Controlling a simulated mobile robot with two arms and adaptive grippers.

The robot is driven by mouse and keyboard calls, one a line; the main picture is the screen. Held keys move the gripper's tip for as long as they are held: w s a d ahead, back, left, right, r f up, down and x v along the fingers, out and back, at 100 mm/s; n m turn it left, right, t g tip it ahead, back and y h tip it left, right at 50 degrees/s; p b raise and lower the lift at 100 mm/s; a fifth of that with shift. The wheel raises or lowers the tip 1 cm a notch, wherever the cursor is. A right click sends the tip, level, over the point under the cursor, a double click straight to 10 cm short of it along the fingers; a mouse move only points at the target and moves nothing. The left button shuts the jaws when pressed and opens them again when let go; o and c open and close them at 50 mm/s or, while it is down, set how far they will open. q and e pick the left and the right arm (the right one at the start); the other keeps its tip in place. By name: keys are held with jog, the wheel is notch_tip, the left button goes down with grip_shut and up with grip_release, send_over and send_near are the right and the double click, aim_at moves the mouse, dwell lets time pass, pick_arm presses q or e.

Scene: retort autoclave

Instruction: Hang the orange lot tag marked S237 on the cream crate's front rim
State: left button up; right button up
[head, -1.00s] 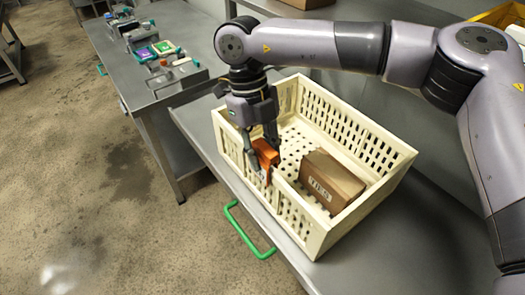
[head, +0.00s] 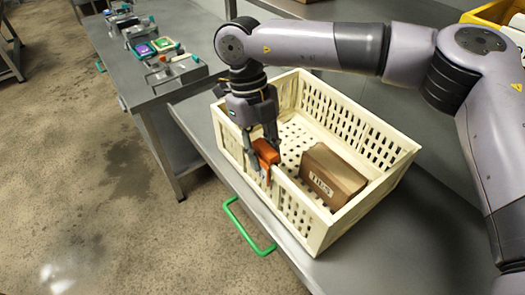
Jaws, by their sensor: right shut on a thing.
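The cream crate (head: 325,222) stands on the grey metal table, with slotted walls and a perforated floor. My right gripper (head: 264,152) reaches down over the crate's front rim, left of the rim's middle. It is shut on the orange lot tag (head: 265,152). The tag sits at the rim, with part of it showing on the outer side of the front wall. I cannot tell whether it rests on the rim, and its marking is not readable. My left gripper is not in view.
A brown box (head: 333,177) with a white label lies inside the crate at the right. A green handle (head: 246,228) sticks out from the table's front edge. A second table (head: 130,85) at the back left holds several small coloured items. A yellow bin (head: 497,14) stands at the top right.

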jog(key=o, duration=1)
jog(key=shift+r, duration=0.1)
jog(key=v, duration=1.2)
